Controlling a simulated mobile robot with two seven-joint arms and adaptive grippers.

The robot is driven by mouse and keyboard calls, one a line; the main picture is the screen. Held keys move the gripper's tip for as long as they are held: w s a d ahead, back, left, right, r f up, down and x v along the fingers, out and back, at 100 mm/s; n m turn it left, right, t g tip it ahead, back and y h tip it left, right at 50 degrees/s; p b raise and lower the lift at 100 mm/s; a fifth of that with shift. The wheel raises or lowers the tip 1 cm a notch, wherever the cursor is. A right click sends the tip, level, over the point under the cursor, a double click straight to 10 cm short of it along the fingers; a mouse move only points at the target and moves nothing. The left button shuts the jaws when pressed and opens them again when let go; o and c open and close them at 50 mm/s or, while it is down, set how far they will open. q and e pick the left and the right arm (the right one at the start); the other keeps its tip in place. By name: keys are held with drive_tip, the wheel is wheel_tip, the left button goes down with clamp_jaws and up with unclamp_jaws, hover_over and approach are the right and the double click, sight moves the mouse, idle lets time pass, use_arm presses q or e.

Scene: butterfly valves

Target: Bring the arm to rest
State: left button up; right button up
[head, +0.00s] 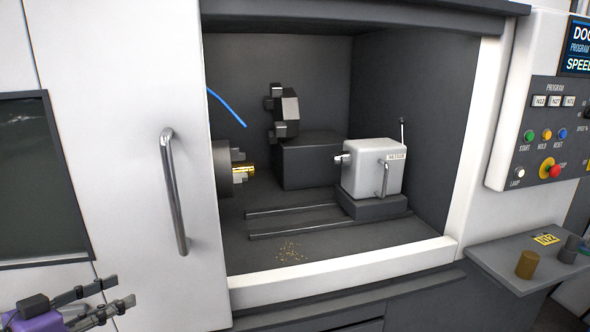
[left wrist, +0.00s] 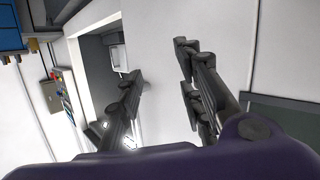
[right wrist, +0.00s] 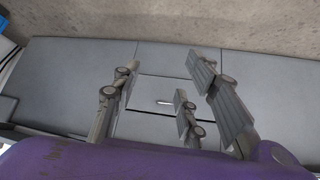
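My left gripper (head: 122,292) shows at the lower left of the head view, in front of the machine's white door. Its fingers are spread with nothing between them, as the left wrist view (left wrist: 158,64) also shows. It is apart from the door handle (head: 174,190). My right gripper (right wrist: 165,68) is outside the head view. In the right wrist view its fingers are spread and empty, with grey panels and a strip of floor behind them.
The machine's chamber is open and holds a chuck with a brass-coloured part (head: 243,169), a tool turret (head: 286,108) and a white tailstock (head: 374,166). A control panel (head: 546,130) is at the right, above a grey shelf (head: 500,262) with a brass cylinder (head: 526,264) and darker pieces.

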use_arm(q)
drive_tip(key=s+d+f+n+g+y+p, duration=0.1)
drive_tip(key=s+f+n+g+y+p, duration=0.1)
drive_tip(key=s+f, duration=0.7)
drive_tip(key=s+d+f+n+g+y+p, duration=0.1)
drive_tip(key=s+f+y+p, duration=0.3)
drive_tip(key=f, duration=0.9)
use_arm(e)
wheel_tip(320, 180, up, 8)
drive_tip(key=w+t+p, duration=0.1)
drive_tip(key=w, duration=0.1)
drive_tip(key=shift+w+a, duration=0.3)
drive_tip(key=shift+w, duration=0.05)
use_arm(q)
drive_tip(key=s+d+f+g, duration=0.1)
drive_tip(key=s+d+f, duration=0.3)
drive_tip(key=s+d, duration=0.3)
drive_tip(key=s+d+f+g, duration=0.1)
drive_tip(key=s+d+f, duration=0.3)
drive_tip(key=s, duration=0.8)
drive_tip(key=d, duration=0.2)
drive_tip(key=shift+s+d+f, duration=0.25)
drive_tip(key=shift+d, duration=0.15)
use_arm(e)
drive_tip(key=shift+s, duration=0.3)
